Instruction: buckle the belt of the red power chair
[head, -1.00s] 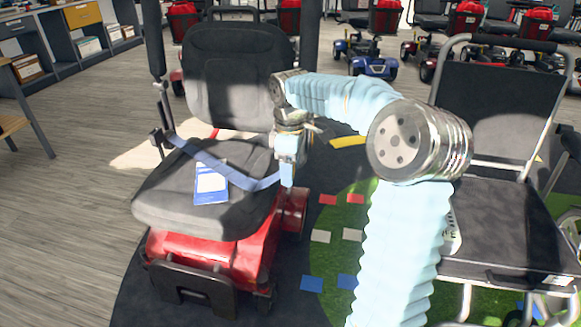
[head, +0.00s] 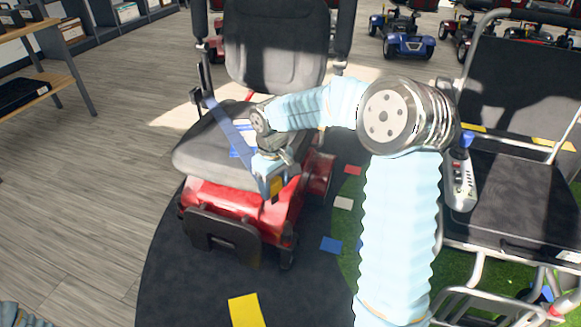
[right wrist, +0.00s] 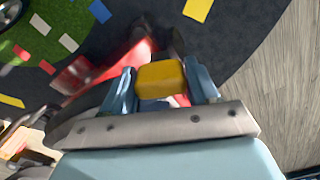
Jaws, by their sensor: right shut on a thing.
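The red power chair (head: 237,202) stands left of centre in the head view, with a dark grey seat (head: 200,150) and a red base. Its blue belt (head: 222,118) runs from the left side of the seat down toward my right gripper (head: 272,186), which hides its end. The right gripper is at the front right edge of the seat, pointing down. It is shut on a yellow piece (right wrist: 161,78), which shows between the fingers in the right wrist view and looks like the belt's end piece.
A blue and white booklet (head: 246,130) lies on the seat, partly hidden. A black-seated chair with a metal frame (head: 515,195) stands at the right. A wooden-topped bench (head: 38,30) is at the left. Dark mat with coloured squares and wooden floor lie clear in front.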

